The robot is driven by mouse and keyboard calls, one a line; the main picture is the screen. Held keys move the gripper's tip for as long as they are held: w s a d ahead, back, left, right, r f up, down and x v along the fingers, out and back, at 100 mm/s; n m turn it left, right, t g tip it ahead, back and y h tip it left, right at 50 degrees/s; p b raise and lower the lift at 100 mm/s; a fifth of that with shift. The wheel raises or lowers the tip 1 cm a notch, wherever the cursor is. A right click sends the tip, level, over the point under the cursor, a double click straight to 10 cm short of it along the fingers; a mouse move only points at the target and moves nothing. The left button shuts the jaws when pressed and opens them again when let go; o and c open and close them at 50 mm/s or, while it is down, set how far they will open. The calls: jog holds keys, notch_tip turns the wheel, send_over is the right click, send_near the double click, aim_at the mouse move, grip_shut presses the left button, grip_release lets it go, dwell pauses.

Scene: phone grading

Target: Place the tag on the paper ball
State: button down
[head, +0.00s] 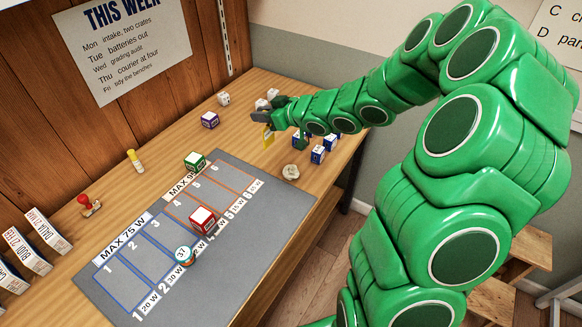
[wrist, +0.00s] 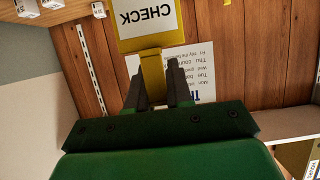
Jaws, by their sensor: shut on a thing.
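The tag (head: 268,138) is yellow, and in the wrist view its white face reads CHECK (wrist: 148,17). My gripper (head: 268,118) is shut on the tag's yellow stem and holds it above the bench; the two dark fingers (wrist: 156,82) show on either side of the stem in the wrist view. The paper ball (head: 290,171) is a small crumpled whitish lump on the wood, just off the far right corner of the grey mat. It sits below and slightly right of the tag in the head view. I do not see the ball in the wrist view.
The grey mat (head: 279,215) bears a red cube (head: 202,218) and a round teal-rimmed piece (head: 184,255). A green cube (head: 195,162) stands by its far edge. Blue cubes (head: 318,154) and my arm lie right of the ball. A purple cube (head: 210,120) stands farther left.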

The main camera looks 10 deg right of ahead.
jog(key=s+d, duration=0.2)
jog(key=d, duration=0.4)
notch_tip(320, 180, down, 8)
jog(key=shift+s+f, duration=0.15)
jog(key=shift+s, duration=0.1)
dwell(0.5)
jog(key=shift+d+f, duration=0.1)
jog(key=c, duration=1)
grip_release()
